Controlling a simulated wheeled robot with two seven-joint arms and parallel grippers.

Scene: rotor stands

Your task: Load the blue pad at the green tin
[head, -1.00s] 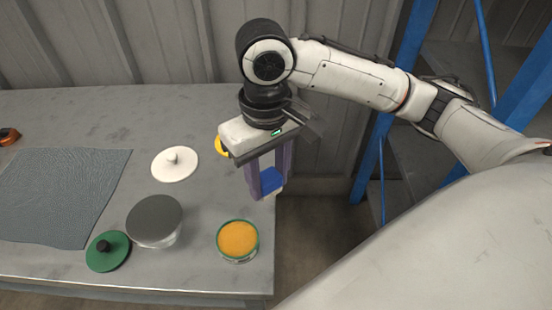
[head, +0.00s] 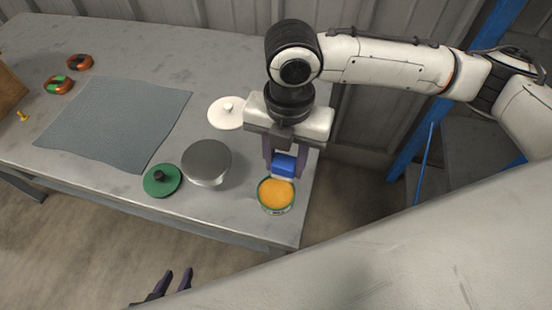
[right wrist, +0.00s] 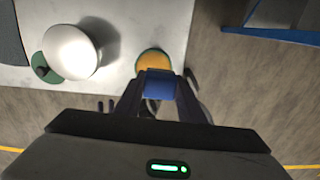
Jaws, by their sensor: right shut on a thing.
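The blue pad (head: 284,165) is between the fingers of my right gripper (head: 283,169), which is shut on it. A pale part shows under the pad. The green tin (head: 276,207) stands open near the table's right end, with an orange-yellow filling (head: 276,193). The pad is just above the tin's back edge in the head view; I cannot tell whether they touch. The right wrist view shows the pad (right wrist: 160,84) in front of the tin (right wrist: 153,51), partly hiding it. My left gripper (head: 172,284) is open and empty at the bottom of the head view.
Left of the tin are a grey-topped round container (head: 207,158) and a green lid with a black knob (head: 162,181). A white knobbed lid (head: 224,115) lies behind. The table edge is close right of the tin.

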